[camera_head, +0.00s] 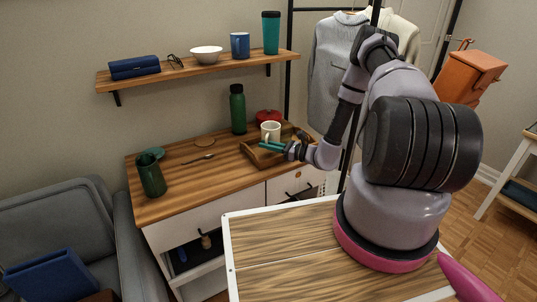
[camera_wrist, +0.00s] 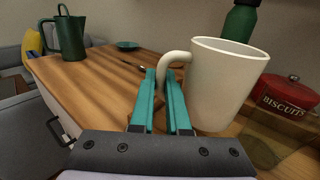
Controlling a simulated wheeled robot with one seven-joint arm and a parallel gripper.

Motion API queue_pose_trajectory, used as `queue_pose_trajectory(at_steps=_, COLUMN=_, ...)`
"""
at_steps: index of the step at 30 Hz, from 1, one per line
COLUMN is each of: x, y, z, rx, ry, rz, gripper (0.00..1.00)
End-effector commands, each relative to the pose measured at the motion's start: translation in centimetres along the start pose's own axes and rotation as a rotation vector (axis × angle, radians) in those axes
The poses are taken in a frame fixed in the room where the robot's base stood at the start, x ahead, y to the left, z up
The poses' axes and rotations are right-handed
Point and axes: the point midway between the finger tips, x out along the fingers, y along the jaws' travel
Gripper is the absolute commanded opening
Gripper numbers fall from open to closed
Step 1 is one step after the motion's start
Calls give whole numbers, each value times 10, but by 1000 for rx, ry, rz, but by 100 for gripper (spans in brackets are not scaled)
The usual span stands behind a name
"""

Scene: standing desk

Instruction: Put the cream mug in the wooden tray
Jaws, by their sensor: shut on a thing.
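The cream mug (camera_head: 270,130) is upright at the wooden tray (camera_head: 256,157) on the desk. In the wrist view the mug (camera_wrist: 222,85) fills the right of centre, its handle on the left side. My gripper (camera_head: 264,146) has teal fingers; in the wrist view the fingers (camera_wrist: 161,82) are shut on the mug's handle. The mug is over the tray's area in the head view; whether its base touches the tray floor I cannot tell. Part of the tray is hidden behind my gripper and the mug.
A red biscuit tin (camera_wrist: 287,94) and a green bottle (camera_head: 238,108) stand behind the tray. A green jug (camera_head: 151,175), a spoon (camera_head: 199,160) and a teal dish (camera_head: 153,153) are to the left. The desk's left middle is mostly clear. A shelf (camera_head: 190,70) hangs above.

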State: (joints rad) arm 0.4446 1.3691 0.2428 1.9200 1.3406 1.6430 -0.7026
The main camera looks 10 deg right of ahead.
Motion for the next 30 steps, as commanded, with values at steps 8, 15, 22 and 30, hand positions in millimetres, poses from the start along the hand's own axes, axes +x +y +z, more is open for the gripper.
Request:
queue_pose_trajectory(at_steps=8, x=0, y=1, z=-32, rx=1, ry=0, rz=0, gripper=0)
queue_pose_trajectory(at_steps=15, x=0, y=1, z=-44, rx=-1, ry=-1, rz=0, gripper=0)
queue_pose_trajectory(at_steps=22, x=0, y=1, z=-47, rx=0, ry=0, rz=0, gripper=18)
queue_pose_trajectory(at_steps=30, x=0, y=1, z=-46, rx=0, ry=0, rz=-1, gripper=44)
